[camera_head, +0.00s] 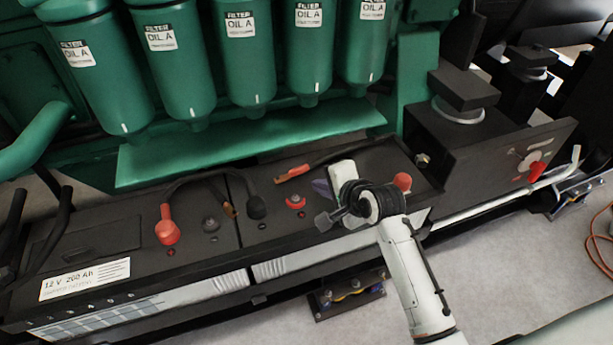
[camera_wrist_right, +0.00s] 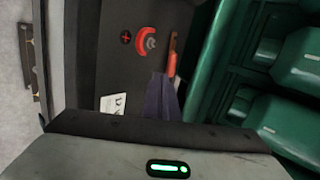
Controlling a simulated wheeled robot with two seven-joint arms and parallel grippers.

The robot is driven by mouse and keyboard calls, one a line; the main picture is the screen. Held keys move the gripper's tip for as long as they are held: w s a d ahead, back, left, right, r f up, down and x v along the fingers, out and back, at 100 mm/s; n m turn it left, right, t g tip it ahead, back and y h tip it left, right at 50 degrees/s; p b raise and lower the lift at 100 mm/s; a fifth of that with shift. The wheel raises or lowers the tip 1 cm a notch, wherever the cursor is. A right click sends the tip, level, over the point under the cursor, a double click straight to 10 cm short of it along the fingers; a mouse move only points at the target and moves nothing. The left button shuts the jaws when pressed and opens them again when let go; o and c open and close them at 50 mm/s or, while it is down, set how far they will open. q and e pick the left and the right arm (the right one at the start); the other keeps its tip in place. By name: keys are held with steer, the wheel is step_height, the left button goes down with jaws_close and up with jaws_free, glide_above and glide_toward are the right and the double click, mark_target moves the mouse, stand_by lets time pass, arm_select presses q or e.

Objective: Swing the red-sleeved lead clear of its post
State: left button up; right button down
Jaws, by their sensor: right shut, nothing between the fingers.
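The red-sleeved lead (camera_head: 292,174) lies on the right-hand battery, its orange-red sleeve end just behind a post with a red ring (camera_head: 296,202). In the right wrist view the red sleeve (camera_wrist_right: 171,62) lies beside the ringed post (camera_wrist_right: 147,41), with a small gap between them. The lead's dark cable runs back right, behind my right gripper. My right gripper (camera_head: 321,187) is shut and empty, just right of the post and sleeve. Its dark purplish fingers (camera_wrist_right: 160,96) point toward the sleeve in the wrist view. I cannot tell whether they touch it. My left gripper is out of view.
A black lead with a red boot (camera_head: 167,226) and a black boot (camera_head: 256,207) bridges the batteries on the left. A red cap (camera_head: 402,181) is right of my gripper. Green oil filters (camera_head: 248,60) and a green ledge (camera_head: 250,143) stand behind. A switch box (camera_head: 490,145) is at right.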

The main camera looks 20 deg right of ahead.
glide_toward(301, 174)
steer(key=x, duration=0.5)
steer(key=shift+s+f+b, duration=0.2)
steer(key=shift+f+b, duration=0.05)
steer(key=shift+b, duration=0.15)
steer(key=shift+w+a, duration=0.1)
steer(key=shift+w, duration=0.45)
